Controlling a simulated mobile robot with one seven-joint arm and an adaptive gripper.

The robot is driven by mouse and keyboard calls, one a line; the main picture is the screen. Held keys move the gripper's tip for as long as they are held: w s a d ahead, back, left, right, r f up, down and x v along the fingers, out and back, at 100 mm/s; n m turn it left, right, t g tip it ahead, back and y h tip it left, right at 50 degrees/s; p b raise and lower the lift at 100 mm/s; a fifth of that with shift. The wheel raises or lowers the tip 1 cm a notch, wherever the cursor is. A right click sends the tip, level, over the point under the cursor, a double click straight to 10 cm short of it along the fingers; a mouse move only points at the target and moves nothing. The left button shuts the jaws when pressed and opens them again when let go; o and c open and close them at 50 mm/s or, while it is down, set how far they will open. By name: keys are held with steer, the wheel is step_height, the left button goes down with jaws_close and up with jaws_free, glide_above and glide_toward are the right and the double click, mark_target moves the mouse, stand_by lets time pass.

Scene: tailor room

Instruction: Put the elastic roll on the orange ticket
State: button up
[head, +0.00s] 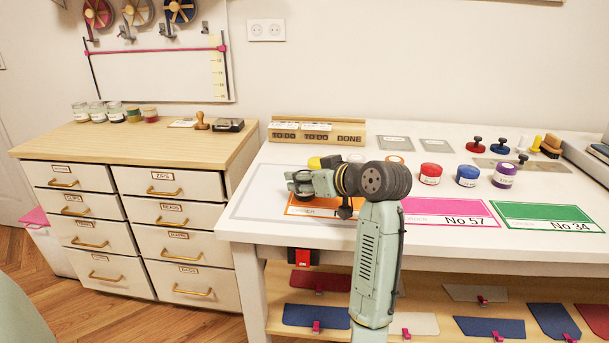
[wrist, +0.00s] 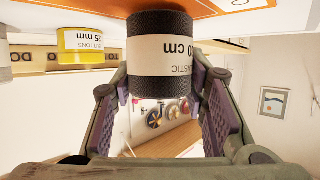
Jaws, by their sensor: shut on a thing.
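The elastic roll (wrist: 160,55) is black with a white label. In the wrist view, which is upside down, it sits between the two fingers of my gripper (wrist: 162,100). My gripper (head: 303,184) is shut on it. The orange ticket (wrist: 215,9) shows at the top of the wrist view, right at the roll's end; I cannot tell whether they touch. In the head view the orange ticket (head: 298,208) lies at the table's left part, under my gripper, and my arm covers much of it. The roll is mostly hidden there.
A pink ticket (head: 445,207) and a green ticket (head: 545,213) lie to the right. Red (head: 430,174), blue (head: 467,176) and purple (head: 505,176) rolls stand behind them. A yellow roll (wrist: 80,44) stands close behind my gripper. A wooden rack (head: 317,132) is at the back.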

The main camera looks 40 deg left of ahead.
steer(key=shift+f, duration=0.2)
steer(key=o, duration=1.1)
